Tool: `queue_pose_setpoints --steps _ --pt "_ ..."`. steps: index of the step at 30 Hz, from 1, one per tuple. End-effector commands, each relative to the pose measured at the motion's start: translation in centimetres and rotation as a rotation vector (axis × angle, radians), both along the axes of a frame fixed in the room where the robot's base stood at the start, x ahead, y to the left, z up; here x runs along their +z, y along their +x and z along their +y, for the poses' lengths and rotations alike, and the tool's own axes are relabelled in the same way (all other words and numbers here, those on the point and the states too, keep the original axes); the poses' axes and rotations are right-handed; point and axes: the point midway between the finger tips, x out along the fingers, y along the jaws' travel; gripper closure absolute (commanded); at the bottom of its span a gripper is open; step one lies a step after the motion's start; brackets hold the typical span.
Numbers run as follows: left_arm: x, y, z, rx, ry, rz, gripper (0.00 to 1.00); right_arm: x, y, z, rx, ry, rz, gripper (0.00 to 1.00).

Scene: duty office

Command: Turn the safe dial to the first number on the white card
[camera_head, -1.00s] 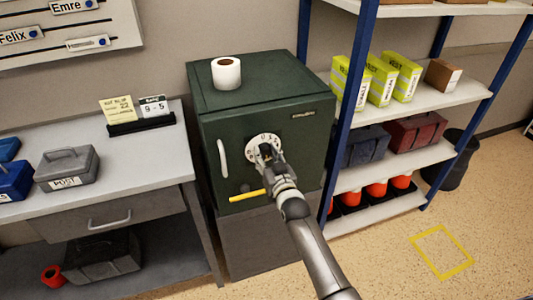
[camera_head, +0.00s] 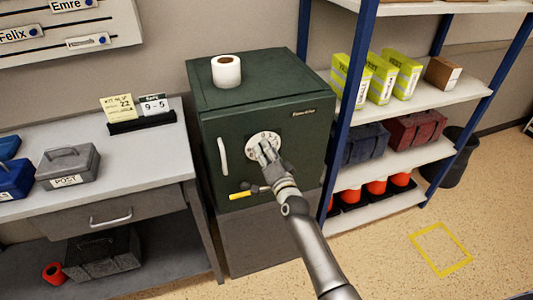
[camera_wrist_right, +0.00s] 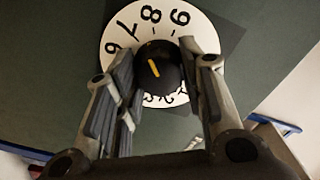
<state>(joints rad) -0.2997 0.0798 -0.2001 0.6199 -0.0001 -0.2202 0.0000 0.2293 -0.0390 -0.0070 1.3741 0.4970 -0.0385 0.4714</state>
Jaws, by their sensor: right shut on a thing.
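The dark green safe (camera_head: 222,172) stands shut between desk and shelf. Its white dial disc (camera_head: 250,150) is on the door, partly hidden by my right gripper (camera_head: 264,153). In the right wrist view my right gripper (camera_wrist_right: 160,62) is shut on the black dial knob (camera_wrist_right: 168,78), one finger on each side. The knob has a yellow mark. Numbers including 7 and 8 show on the disc (camera_wrist_right: 118,30) above it; the lower ones are partly hidden. The white card (camera_head: 154,104) reads "9 - 5" and stands in a black holder on the desk. My left gripper is out of view.
A yellow-tipped lever (camera_head: 239,196) sits below the dial, close to my right wrist, with a white door handle (camera_head: 222,156) at left. A yellow card (camera_head: 118,107) stands beside the white one. A blue-posted shelf (camera_head: 341,137) stands close at right. A paper roll (camera_head: 226,71) is on the safe.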

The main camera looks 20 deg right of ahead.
Motion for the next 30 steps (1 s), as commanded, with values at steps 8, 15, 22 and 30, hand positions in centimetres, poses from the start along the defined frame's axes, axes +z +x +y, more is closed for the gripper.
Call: queue_pose_setpoints --steps 8,15,22,30 --pt "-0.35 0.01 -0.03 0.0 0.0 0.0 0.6 -0.11 -0.02 0.05 0.0 0.265 0.009 0.87" --pt "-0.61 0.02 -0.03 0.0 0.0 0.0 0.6 -0.12 -0.02 0.0 0.0 0.479 0.018 0.87" --pt "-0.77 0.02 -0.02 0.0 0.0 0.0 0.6 -0.08 -0.02 0.05 0.0 0.639 0.022 0.87" --pt "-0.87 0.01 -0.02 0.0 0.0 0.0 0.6 -0.08 -0.02 0.0 0.0 0.747 0.027 0.87"
